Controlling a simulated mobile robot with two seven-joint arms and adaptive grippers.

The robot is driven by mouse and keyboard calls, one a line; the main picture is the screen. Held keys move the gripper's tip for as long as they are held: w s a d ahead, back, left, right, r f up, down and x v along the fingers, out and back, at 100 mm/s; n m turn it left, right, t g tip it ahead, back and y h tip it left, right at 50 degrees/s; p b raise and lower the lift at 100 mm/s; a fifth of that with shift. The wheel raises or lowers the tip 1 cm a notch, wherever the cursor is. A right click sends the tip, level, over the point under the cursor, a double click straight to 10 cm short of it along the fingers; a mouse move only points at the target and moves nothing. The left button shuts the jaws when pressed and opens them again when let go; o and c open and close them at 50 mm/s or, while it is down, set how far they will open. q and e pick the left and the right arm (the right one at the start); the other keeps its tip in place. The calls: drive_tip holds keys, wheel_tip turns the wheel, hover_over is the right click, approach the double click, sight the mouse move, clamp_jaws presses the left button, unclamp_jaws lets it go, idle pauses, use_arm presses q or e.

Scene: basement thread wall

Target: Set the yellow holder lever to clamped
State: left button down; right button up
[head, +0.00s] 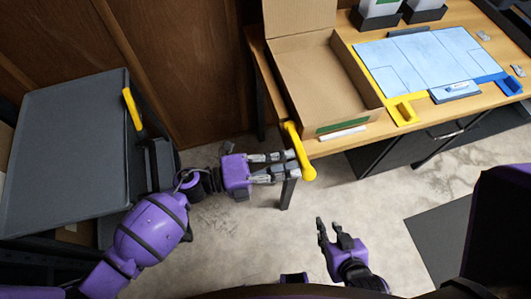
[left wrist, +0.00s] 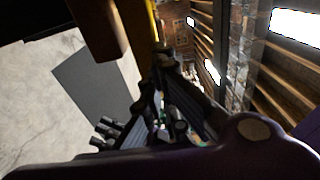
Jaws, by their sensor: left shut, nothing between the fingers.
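The yellow lever (head: 301,152) is a bar with a rounded end at the front left edge of the wooden table, beside the cardboard box. It slants down toward the lower right. My left gripper (head: 292,164) reaches in from the left with its fingertips right at the lever. It is shut with nothing held; I cannot tell whether it touches the lever. In the left wrist view, a yellow strip (left wrist: 155,20) shows just beyond the dark fingers. My right gripper (head: 334,232) is open and empty, low over the floor, away from the table.
The open cardboard box (head: 325,88) stands on the wooden table (head: 375,127). To its right lie light-blue sheets (head: 425,62) with yellow and blue corner pieces. A grey-topped cart (head: 65,150) with another yellow bar (head: 132,108) stands at left. The floor in front is mostly clear.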

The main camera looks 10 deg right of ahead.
use_arm(q)
drive_tip(key=shift+d, duration=0.35)
use_arm(e)
drive_tip(key=shift+a+f, duration=0.1)
drive_tip(key=shift+f, duration=0.05)
use_arm(q)
drive_tip(key=shift+s, duration=0.1)
idle(0.3)
